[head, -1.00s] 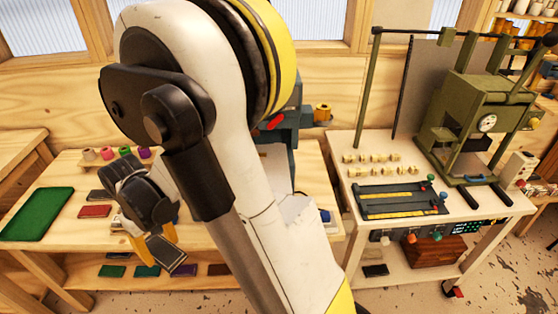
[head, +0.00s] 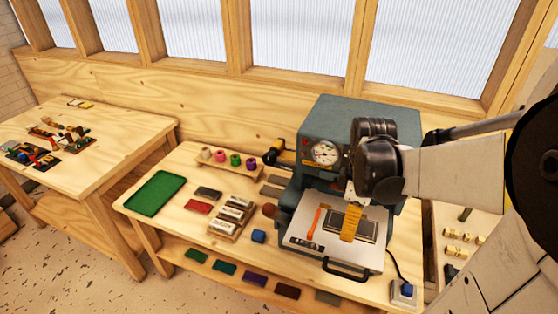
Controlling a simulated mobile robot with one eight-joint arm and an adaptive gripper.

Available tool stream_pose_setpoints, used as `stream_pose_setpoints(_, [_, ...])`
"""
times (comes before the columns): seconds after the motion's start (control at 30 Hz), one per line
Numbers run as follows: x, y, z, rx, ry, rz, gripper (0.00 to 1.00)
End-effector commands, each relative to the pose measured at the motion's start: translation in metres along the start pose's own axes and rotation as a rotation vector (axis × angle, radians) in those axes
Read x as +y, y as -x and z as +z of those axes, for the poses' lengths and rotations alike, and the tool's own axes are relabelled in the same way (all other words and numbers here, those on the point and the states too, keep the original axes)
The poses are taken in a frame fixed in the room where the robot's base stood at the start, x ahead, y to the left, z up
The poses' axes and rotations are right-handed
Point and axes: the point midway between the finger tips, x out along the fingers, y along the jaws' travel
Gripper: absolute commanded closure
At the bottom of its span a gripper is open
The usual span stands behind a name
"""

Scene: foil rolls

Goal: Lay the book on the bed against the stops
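The book (head: 367,229) is a small dark slab with a pale edge, over the white bed (head: 290,238) of the blue-grey press. My gripper (head: 350,224) comes in from the right with its yellow fingers at the book. One finger crosses the book's face; the other is hidden. The fingers appear shut on the book. I cannot tell whether the book touches the bed or hangs just above it. An orange bar (head: 315,222) stands left of the book, with a dark strip (head: 305,244) at the bed's front left. I cannot clearly make out the stops.
The press (head: 345,115) with its gauge stands over the bed's rear. A black handle (head: 345,270) juts from the bed's front. My arm fills the right side.

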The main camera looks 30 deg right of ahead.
Motion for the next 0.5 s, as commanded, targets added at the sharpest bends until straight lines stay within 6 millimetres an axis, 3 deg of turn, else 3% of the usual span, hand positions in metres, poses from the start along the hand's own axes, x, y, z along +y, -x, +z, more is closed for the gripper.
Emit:
stream_pose_setpoints(0.3, [0.074, -0.047, -0.019, 0.0, 0.001, 0.001, 0.79])
stream_pose_setpoints(0.5, [0.099, -0.062, -0.026, 0.0, 0.001, 0.0, 0.79])
